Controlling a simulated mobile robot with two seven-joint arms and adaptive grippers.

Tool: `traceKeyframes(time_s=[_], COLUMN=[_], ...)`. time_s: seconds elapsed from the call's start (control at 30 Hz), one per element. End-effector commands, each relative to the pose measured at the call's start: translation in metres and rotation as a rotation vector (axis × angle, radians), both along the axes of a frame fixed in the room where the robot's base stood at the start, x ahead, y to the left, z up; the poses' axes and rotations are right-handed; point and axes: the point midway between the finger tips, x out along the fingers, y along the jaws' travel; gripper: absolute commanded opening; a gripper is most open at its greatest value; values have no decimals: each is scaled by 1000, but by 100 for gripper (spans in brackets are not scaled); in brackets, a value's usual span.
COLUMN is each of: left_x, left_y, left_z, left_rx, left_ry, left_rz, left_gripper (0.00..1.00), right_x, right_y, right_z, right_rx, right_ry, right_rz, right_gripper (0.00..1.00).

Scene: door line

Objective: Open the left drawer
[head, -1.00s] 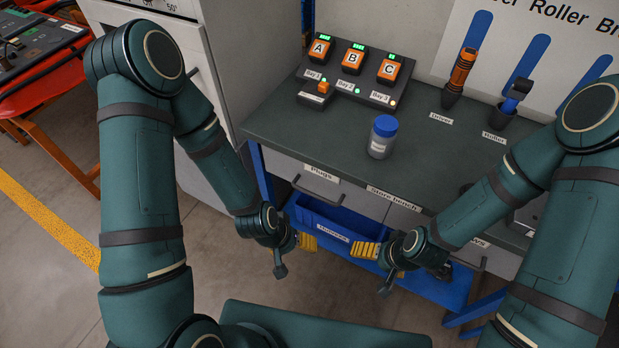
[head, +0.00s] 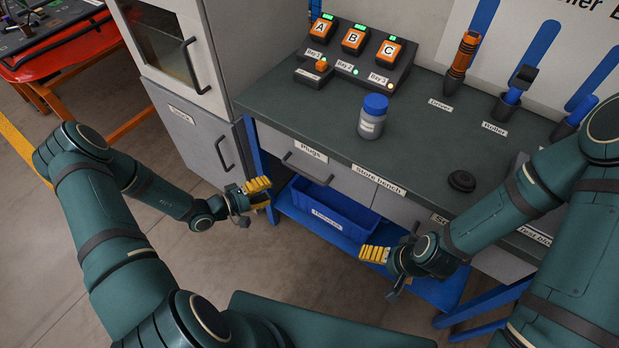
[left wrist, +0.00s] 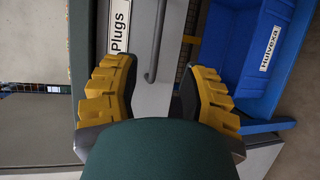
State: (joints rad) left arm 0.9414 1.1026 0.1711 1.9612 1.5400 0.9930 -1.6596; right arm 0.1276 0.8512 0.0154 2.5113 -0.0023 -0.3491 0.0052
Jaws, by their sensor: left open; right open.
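The left drawer (head: 345,181), labelled Plugs, is under the left part of the bench top and looks closed. Its dark bar handle (head: 308,170) is on the front; the handle also shows in the left wrist view (left wrist: 156,42). My left gripper (head: 265,193) is open and empty, left of and slightly below the handle. In the left wrist view its yellow fingers (left wrist: 158,75) are spread wide, with the handle's end between and ahead of them. My right gripper (head: 370,254) is open and empty, at the right below the drawer row, beyond the blue bin.
A blue bin (head: 330,213) sits on the shelf below the drawer. A blue bench leg (head: 257,155) and a cabinet (head: 200,140) stand left. A blue-capped jar (head: 372,118) and control panel (head: 352,62) are on the bench.

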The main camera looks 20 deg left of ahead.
Motion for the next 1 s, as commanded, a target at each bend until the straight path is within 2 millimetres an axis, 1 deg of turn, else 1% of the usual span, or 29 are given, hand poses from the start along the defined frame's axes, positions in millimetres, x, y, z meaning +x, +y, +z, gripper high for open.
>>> traceKeyframes(time_s=[0.07, 0.17, 0.27, 0.5, 0.7, 0.83, 1.0], left_x=[5, 12, 22, 56, 82, 93, 101], left_y=[4, -2, -13, -45, -70, -80, -86], left_z=[0, -1, -4, -14, -20, -23, -24], left_rx=[2, 2, 0, 1, 1, 1, 2], left_ry=[-18, -21, -20, -20, -18, -17, -16], left_rz=[23, 22, 20, 18, 18, 18, 20], left_gripper=[43, 43, 43, 43, 43, 43, 43], right_x=[0, 0, 0, 2, 3, 3, 4], right_y=[0, 0, 0, 0, 0, 0, 0], right_z=[-1, -2, -4, -11, -16, -19, -20], right_rx=[0, 0, 0, -1, -1, -1, -1], right_ry=[0, 0, -1, -4, -7, -8, -9], right_rz=[1, 1, 1, 0, -2, -1, -1], right_gripper=[100, 100, 100, 100, 100, 100, 100])
